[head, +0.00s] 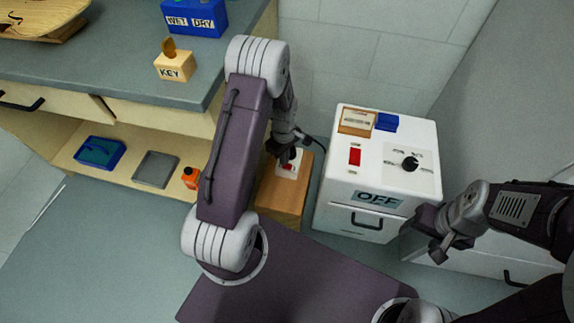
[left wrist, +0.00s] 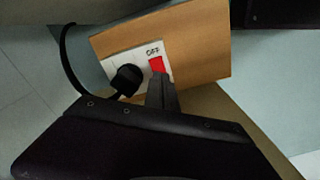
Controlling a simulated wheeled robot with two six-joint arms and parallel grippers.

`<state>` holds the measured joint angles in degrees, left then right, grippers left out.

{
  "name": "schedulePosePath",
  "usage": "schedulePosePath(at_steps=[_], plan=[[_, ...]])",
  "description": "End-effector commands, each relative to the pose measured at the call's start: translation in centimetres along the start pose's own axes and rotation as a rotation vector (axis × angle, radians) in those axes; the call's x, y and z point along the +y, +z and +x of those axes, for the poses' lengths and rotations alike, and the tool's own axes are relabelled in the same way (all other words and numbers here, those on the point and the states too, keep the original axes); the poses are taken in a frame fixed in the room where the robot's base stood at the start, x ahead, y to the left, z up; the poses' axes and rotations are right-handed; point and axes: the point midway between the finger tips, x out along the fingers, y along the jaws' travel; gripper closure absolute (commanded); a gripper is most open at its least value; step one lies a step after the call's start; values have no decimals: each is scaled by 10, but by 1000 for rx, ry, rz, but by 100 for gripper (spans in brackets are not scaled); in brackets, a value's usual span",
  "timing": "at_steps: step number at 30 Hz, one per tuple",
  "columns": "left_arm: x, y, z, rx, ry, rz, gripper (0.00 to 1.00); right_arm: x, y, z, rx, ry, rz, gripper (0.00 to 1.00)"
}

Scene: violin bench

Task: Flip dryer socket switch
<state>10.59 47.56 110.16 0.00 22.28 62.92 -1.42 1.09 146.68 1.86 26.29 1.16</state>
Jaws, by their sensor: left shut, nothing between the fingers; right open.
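The dryer socket is a white plate (left wrist: 117,60) on a wooden block (left wrist: 200,45), with a red rocker switch (left wrist: 156,64) marked OFF and a black plug (left wrist: 127,79) with a cable. In the head view the red switch (head: 288,166) shows on the plate on top of the wooden block (head: 283,200), left of the white cabinet. My left gripper (head: 284,158) is shut and empty, its tips at or just over the red switch; I cannot tell if they touch. It also shows in the left wrist view (left wrist: 160,82). My right gripper (head: 437,247) is open and empty, in front of the cabinet.
A KEY block (head: 174,66) and a blue WET DRY box (head: 194,17) stand on the bench. The shelf below holds a blue tray (head: 99,151).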

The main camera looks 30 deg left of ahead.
Motion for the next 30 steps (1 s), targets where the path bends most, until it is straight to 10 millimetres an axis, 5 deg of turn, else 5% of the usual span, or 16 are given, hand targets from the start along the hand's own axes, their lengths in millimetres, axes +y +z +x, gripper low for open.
schedulePosePath(at_steps=[30], plan=[[0, 0, 14, 0, 0, 0, 100, 0, 1, 8, 0, 0, 0, 40]])
